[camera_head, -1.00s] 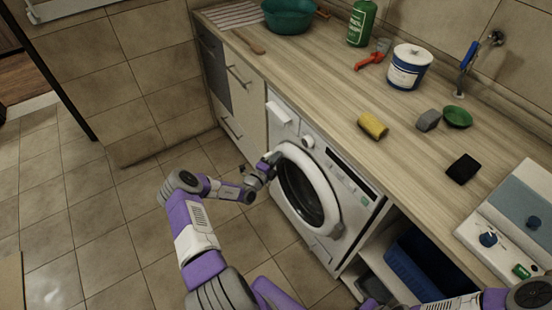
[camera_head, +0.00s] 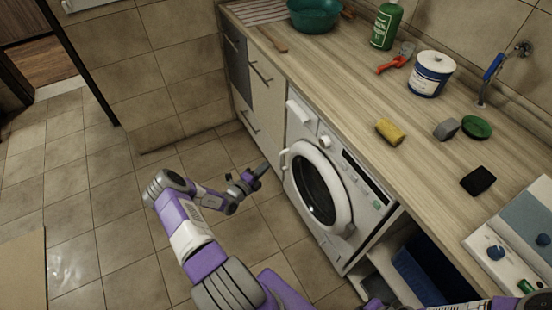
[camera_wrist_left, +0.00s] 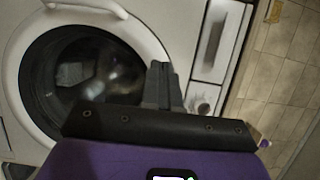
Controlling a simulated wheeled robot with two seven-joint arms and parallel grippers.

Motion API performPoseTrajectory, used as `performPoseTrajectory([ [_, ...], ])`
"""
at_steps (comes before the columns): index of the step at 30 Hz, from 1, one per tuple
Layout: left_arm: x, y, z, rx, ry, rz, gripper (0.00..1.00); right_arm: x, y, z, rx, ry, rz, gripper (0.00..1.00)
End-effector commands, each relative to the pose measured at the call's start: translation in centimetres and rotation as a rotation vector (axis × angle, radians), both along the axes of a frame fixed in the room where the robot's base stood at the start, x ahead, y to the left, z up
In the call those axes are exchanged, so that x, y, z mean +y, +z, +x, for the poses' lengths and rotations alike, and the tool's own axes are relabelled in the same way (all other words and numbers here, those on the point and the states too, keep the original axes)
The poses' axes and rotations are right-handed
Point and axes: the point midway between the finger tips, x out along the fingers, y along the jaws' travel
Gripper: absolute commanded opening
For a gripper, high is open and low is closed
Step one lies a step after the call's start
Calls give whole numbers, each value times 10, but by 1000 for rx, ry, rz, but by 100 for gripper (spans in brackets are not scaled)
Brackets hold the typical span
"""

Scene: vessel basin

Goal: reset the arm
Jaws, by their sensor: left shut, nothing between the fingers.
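My left gripper (camera_head: 264,169) is shut and empty. It stands in the air to the left of the white washing machine (camera_head: 303,113), apart from its round door (camera_head: 340,212). The door lies against the machine's front; I cannot tell whether it is fully latched. In the left wrist view my gripper's closed fingers (camera_wrist_left: 163,72) show in front of the machine, with the door glass (camera_wrist_left: 85,75) behind them to the left.
A wooden counter (camera_head: 350,95) runs above the machine, with a yellow sponge roll (camera_head: 390,131), a white-blue tin (camera_head: 431,75) and a green bottle (camera_head: 386,25) on it. A blue bin (camera_head: 418,275) sits under the counter. The tiled floor (camera_head: 100,215) at left is open.

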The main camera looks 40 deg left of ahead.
Motion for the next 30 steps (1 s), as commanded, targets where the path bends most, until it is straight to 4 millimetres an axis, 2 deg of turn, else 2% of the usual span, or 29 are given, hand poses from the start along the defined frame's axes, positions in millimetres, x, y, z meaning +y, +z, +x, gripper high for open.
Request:
performPoseTrajectory([
  [9, 0, -1, -4, 2, -4, 1, 0, 0, 0, 0, 0, 0, 0, 0],
  [11, -7, -1, -1, 8, -25, 10, 0, 0, 1, 0, 0, 0, 0, 0],
  [13, -26, -3, 4, 27, -85, 40, 0, 0, 1, 0, 0, 0, 0, 0],
  [14, -39, -4, 7, 38, -125, 62, 0, 0, 1, 0, 0, 0, 0, 0],
  [17, -99, -9, 16, 84, -321, 175, 0, 0, 2, 0, 0, 0, 0, 0],
  [18, -129, -12, 15, 101, -422, 240, 0, 0, 2, 0, 0, 0, 0, 0],
  [20, -176, -17, 10, 117, -591, 354, 0, 0, 2, 0, 0, 0, 0, 0],
  [21, -206, -20, 3, 122, -708, 439, 0, 0, 3, 0, 0, 0, 0, 0],
  [22, -227, -23, -5, 119, -798, 508, 0, 0, 3, 0, 0, 0, 0, 0],
  [25, -295, -33, -42, 65, -1126, 779, 0, 0, 4, 0, 0, 0, 0, 0],
  [27, -332, -40, -78, -29, -1379, 1017, 0, 0, 5, 0, 0, 0, 0, 0],
  [30, -359, -49, -127, -249, -1701, 1376, 0, 0, 6, 0, 0, 0, 0, 0],
])
